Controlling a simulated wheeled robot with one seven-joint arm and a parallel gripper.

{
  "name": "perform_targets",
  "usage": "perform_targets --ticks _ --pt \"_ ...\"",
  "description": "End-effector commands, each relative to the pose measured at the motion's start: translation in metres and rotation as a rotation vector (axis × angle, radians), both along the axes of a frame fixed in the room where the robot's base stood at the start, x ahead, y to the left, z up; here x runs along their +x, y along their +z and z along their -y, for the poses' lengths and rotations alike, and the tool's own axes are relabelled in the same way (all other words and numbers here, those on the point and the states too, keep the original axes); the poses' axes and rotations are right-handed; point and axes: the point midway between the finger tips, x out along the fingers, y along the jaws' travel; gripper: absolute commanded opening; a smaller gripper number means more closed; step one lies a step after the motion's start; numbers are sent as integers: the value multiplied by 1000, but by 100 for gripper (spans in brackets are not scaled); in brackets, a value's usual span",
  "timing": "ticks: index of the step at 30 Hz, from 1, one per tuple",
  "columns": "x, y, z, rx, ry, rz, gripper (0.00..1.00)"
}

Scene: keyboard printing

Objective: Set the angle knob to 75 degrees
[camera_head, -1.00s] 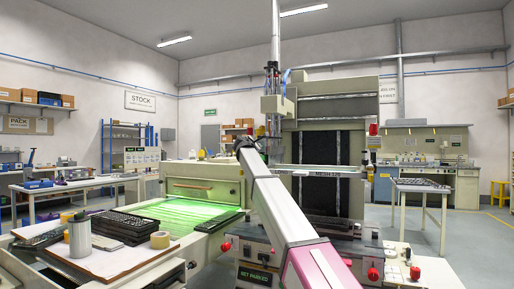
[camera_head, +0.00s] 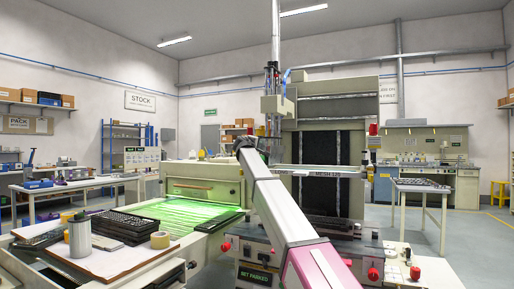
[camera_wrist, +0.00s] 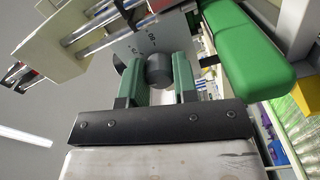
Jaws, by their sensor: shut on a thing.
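The angle knob (camera_wrist: 159,70) is a dark grey round knob in the wrist view. It sits between the two green fingers of my gripper (camera_wrist: 158,80), which is shut on it. Behind the knob is a pale plate (camera_wrist: 150,38) with small dark marks, too small and tilted to read. The knob's pointer and setting cannot be made out. In the head view my white and magenta arm reaches toward the printing machine (camera_head: 325,110), and the gripper and knob are hidden there.
A large green block (camera_wrist: 248,58) stands close to the right of my gripper in the wrist view. Metal rods (camera_wrist: 95,32) lie at upper left. In the head view, a green-lit bed (camera_head: 190,214) and a bench with black trays (camera_head: 122,224) are at left. Red knobs (camera_head: 373,274) sit on the front panel.

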Motion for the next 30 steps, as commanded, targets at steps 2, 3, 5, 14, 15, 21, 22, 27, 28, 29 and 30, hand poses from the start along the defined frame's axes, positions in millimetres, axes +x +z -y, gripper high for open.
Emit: perform_targets --ticks 2,3,5,14,15,21,22,27,28,29,30 --pt "-1 0 0 67 -1 24 4" --pt "-1 0 0 103 -1 37 4" --pt "-1 0 0 156 -1 56 4" --pt "-1 -1 0 422 -1 153 4" --pt "-1 -1 0 457 -1 166 4" --pt "-1 -1 0 615 -1 223 4" --pt "-1 -1 0 635 -1 230 4" --pt "-1 -1 0 734 -1 266 4" --pt "-1 -1 0 748 -1 271 4" --pt "-1 -1 0 761 -1 276 4" --pt "-1 -1 0 777 -1 282 4"
